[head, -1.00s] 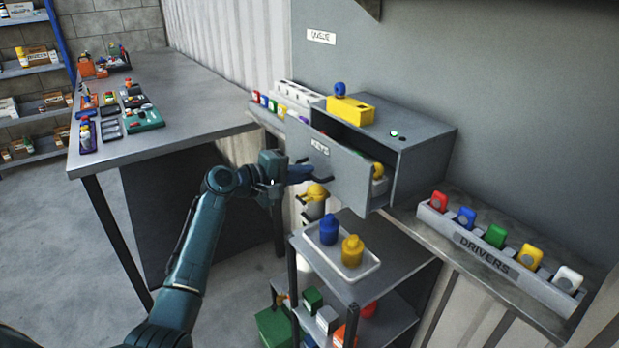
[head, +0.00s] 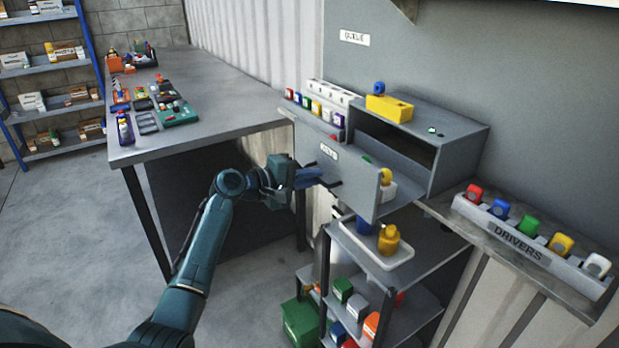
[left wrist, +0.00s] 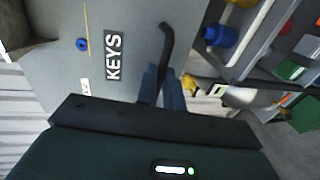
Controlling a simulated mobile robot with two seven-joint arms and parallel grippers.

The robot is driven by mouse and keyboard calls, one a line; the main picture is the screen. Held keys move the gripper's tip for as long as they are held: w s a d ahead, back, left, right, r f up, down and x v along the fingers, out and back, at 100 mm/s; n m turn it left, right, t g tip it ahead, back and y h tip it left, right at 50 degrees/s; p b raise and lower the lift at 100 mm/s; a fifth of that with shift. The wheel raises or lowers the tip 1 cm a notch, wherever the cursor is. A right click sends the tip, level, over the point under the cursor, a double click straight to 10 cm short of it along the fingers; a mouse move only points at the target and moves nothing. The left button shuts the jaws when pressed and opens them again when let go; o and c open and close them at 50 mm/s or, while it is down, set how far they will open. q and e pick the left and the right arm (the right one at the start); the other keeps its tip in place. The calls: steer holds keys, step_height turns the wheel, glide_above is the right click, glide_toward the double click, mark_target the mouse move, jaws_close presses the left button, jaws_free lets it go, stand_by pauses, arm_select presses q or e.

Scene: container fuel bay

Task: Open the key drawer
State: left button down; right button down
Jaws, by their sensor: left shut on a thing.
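The key drawer (head: 349,177) is a grey drawer pulled partly out of a grey metal cabinet (head: 459,160) on the wall. Its front faces my left arm, and in the left wrist view the label KEYS (left wrist: 114,57) reads on it. A yellow-topped item (head: 386,178) shows inside the drawer near its right side. My left gripper (head: 318,177) is at the drawer front, shut on the dark bar handle (left wrist: 167,45). The rest of the drawer's inside is hidden behind its front. My right gripper is in no view.
A yellow block (head: 389,108) sits on the cabinet. Below the drawer, a shelf cart (head: 433,260) carries a white tray (head: 403,252) with blue and yellow bottles. A DRIVERS rack (head: 519,246) is at right. A workbench (head: 222,95) stands at left.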

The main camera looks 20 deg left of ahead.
arm_select(q)
steer(key=c, duration=1.5)
jaws_free()
steer(key=shift+c, duration=0.2)
steer(key=b+v, duration=0.1)
steer(key=v, duration=1.2)
steer(key=shift+b, duration=0.3)
